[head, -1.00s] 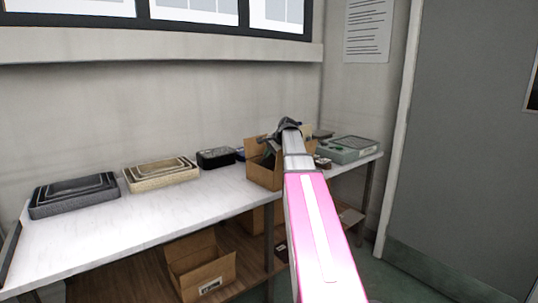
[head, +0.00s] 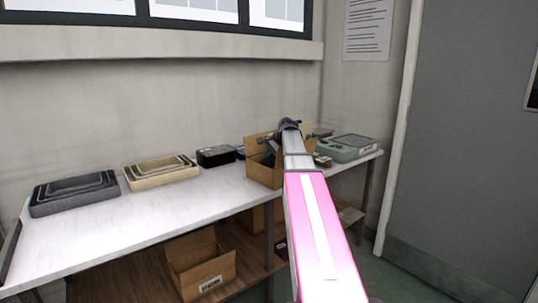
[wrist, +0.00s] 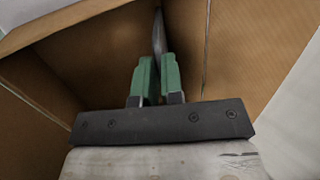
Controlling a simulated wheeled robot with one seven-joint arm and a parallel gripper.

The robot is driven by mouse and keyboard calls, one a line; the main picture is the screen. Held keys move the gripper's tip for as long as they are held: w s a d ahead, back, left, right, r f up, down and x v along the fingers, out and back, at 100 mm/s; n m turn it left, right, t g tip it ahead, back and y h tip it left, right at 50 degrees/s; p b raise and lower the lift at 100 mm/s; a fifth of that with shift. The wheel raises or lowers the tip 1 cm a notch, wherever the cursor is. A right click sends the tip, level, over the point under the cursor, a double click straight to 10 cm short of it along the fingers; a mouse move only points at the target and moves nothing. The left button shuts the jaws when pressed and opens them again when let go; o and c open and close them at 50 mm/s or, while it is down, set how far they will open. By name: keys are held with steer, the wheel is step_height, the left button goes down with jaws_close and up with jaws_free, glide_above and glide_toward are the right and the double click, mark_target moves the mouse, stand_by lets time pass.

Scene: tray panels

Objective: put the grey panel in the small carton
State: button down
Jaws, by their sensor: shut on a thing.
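My gripper (wrist: 158,85) has green fingers and is shut on the grey panel (wrist: 158,38), a thin dark plate seen nearly edge-on between the fingertips. In the wrist view the brown cardboard walls of the carton (wrist: 245,50) surround the fingers and the panel. In the head view this small open carton (head: 261,174) stands on the table, and my arm covers its right part. The gripper and panel are mostly hidden there by the arm and carton. I cannot tell whether the panel touches the carton's floor.
On the white table (head: 150,215) are dark nested trays (head: 75,200), beige nested trays (head: 160,178), a black box (head: 216,156) and a grey-green case (head: 347,149). Another open carton (head: 205,275) sits on the lower shelf. The table's front middle is clear.

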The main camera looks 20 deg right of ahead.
stand_by(0.3)
steer(key=c, duration=1.2)
jaws_free()
steer(key=shift+o, duration=0.2)
steer(key=v, duration=1)
steer(key=shift+s+r, duration=0.25)
steer(key=shift+s, duration=0.05)
steer(key=shift+d, duration=0.1)
